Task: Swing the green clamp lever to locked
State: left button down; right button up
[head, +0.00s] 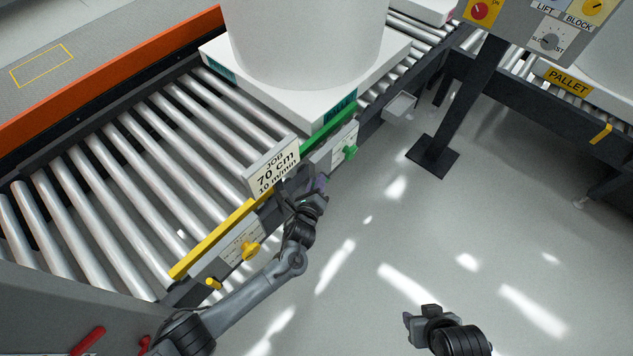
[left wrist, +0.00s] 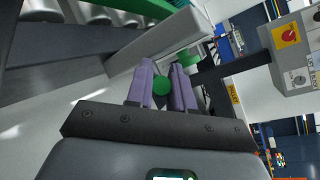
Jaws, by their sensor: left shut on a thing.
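The green clamp lever (head: 349,152) is on a pale plate on the conveyor's side rail, below the green bar. In the left wrist view its round green knob (left wrist: 162,85) shows between my purple fingers, with a larger green part (left wrist: 176,64) just beyond. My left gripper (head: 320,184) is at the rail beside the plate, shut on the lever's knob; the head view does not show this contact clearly. My right gripper (head: 421,314) hangs over the floor, away from the conveyor, and its jaw opening is unclear.
A white tank (head: 305,35) stands on a white pallet (head: 290,100) on the rollers. A job sign (head: 272,170) stands close to my left gripper. A yellow bar (head: 215,238) and yellow lever (head: 250,251) are nearer. A control post (head: 470,105) stands right; the floor between is clear.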

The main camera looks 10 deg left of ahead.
pick_arm(q)
jog(key=c, duration=1.1)
grip_release()
jog(key=shift+o, duration=0.2)
jog(key=shift+s+a+r+p, duration=0.1)
jog(key=shift+s+r+p, duration=0.15)
jog(key=shift+s+p, duration=0.3)
jog(key=p+v, duration=0.5)
jog(key=v, duration=0.4)
jog(key=shift+s, duration=0.35)
jog(key=shift+f, duration=0.1)
